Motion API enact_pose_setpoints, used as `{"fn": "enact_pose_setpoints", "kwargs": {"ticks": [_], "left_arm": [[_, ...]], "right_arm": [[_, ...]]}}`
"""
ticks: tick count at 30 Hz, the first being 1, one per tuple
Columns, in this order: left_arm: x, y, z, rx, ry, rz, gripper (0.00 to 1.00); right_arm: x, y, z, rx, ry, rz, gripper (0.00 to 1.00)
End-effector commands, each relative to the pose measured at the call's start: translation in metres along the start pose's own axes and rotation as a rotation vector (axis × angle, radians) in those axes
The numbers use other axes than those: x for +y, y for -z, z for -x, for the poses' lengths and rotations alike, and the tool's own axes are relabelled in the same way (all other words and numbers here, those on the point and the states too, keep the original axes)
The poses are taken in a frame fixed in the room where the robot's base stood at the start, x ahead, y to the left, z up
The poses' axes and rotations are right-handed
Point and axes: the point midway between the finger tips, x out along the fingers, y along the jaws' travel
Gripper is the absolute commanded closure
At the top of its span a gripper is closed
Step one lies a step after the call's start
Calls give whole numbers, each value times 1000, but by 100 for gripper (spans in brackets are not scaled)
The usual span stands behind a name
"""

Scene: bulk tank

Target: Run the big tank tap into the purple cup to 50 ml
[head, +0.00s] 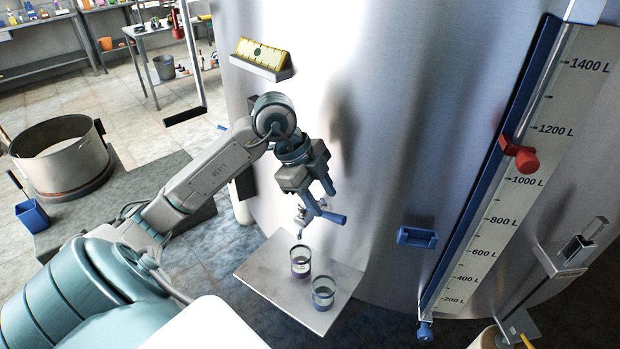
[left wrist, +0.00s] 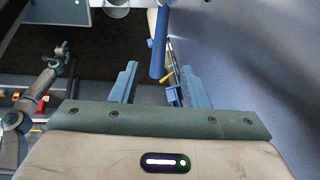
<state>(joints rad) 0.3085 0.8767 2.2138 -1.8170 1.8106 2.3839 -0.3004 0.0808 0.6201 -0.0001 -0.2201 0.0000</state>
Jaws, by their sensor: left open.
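The big steel tank (head: 400,130) fills the right of the head view. Its tap (head: 301,219) has a blue handle (head: 337,218), and stands above a small metal shelf (head: 262,275). The cup with a dark purplish lower part (head: 300,264) stands upright on the shelf, below the tap. A cup with a bluish band (head: 323,294) stands in front of it. I cannot read any level or see a stream. My left gripper (head: 321,194) is open close above the tap handle. In the left wrist view the blue handle (left wrist: 158,45) shows between and beyond the fingers.
A level scale (head: 510,190) with a red slider (head: 521,155) runs up the tank. A blue bracket (head: 417,237) juts from the tank right of the shelf. A large round vat (head: 65,160) and a blue bin (head: 32,215) stand left.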

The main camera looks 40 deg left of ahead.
Motion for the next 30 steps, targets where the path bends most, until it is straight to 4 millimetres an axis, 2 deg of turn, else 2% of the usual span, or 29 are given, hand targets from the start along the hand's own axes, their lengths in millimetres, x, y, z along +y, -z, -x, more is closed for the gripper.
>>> {"fn": "enact_pose_setpoints", "kwargs": {"ticks": [6,12,18,30], "left_arm": [[0,-1,34,-5,4,0,59],[0,-1,55,-2,1,1,59],[0,0,61,-1,0,1,59],[0,0,61,0,0,1,59]], "right_arm": [[-6,-1,-10,0,5,-2,64],[-6,-1,-13,0,5,-2,64],[-4,-2,-14,0,3,-1,64],[1,-1,-14,0,-2,1,64]]}}
